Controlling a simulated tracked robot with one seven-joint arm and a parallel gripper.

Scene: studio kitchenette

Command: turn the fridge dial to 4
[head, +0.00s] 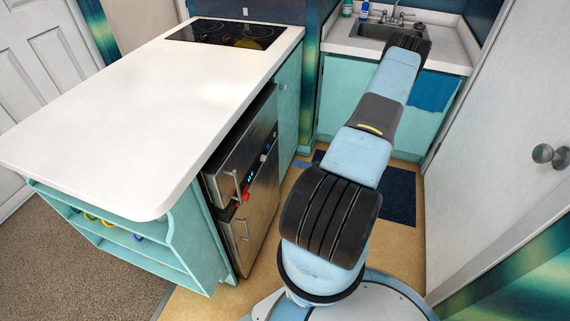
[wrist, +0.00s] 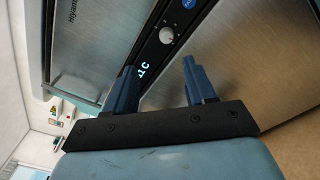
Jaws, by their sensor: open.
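The fridge (head: 258,195) stands under the white counter, its steel front facing right. Its dark control panel carries a small pale round dial (wrist: 167,35), a lit cyan display (wrist: 143,70) and a blue oval badge (wrist: 188,3). In the head view the dial (head: 263,157) is tiny. The dial's pointer and numbers are too small to read. My gripper (wrist: 159,69) is open and empty in the wrist view, its two blue fingers apart. The dial shows beyond the fingertips, between them and apart from them. The left finger overlaps part of the display. My gripper is not seen in the head view.
A red item (head: 245,193) and metal handles (head: 243,230) are on the fridge front. The counter (head: 150,90) has a cooktop (head: 222,34) at its far end. A sink (head: 385,31) stands at the back. A door with a round knob (head: 550,155) is at right.

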